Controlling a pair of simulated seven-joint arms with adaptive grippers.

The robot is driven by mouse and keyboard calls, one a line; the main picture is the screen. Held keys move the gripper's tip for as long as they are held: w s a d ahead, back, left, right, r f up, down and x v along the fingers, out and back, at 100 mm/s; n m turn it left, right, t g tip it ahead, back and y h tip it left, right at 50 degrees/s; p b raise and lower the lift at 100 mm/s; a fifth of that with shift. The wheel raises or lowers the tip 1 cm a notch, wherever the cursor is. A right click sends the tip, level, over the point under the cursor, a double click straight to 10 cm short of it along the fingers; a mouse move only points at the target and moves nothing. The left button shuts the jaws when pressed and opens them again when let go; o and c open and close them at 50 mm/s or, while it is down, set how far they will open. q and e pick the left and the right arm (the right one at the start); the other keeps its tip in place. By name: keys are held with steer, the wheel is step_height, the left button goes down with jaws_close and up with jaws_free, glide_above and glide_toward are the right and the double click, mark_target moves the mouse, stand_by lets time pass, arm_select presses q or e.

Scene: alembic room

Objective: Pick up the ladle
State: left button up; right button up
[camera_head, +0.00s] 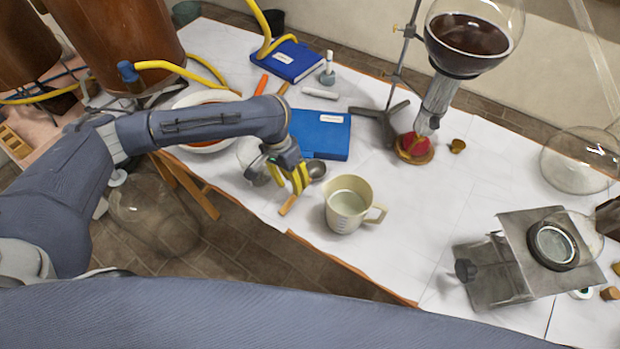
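A small round metal bowl (316,170), which looks like the ladle's cup, lies on the white table right beside my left gripper (291,180). My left gripper reaches down from the left with its yellow-striped fingers low over the table. A short wooden stick (288,206) shows just below the fingers; I cannot tell whether it belongs to the ladle. The gripper hides part of this area, so I cannot see whether the fingers touch or hold anything. My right gripper is not in view.
A beige measuring jug (347,206) stands close to the right of the gripper. A blue book (322,134) lies behind it, and a white-and-red bowl (204,103) is behind my forearm. A stand with a flask (471,38) and a metal lamp box (500,265) are farther right.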

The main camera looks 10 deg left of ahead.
arm_select(q)
steer(key=shift+x, duration=2.6)
steer(key=shift+s+a, duration=0.1)
steer(key=shift+a, duration=0.05)
jaws_close()
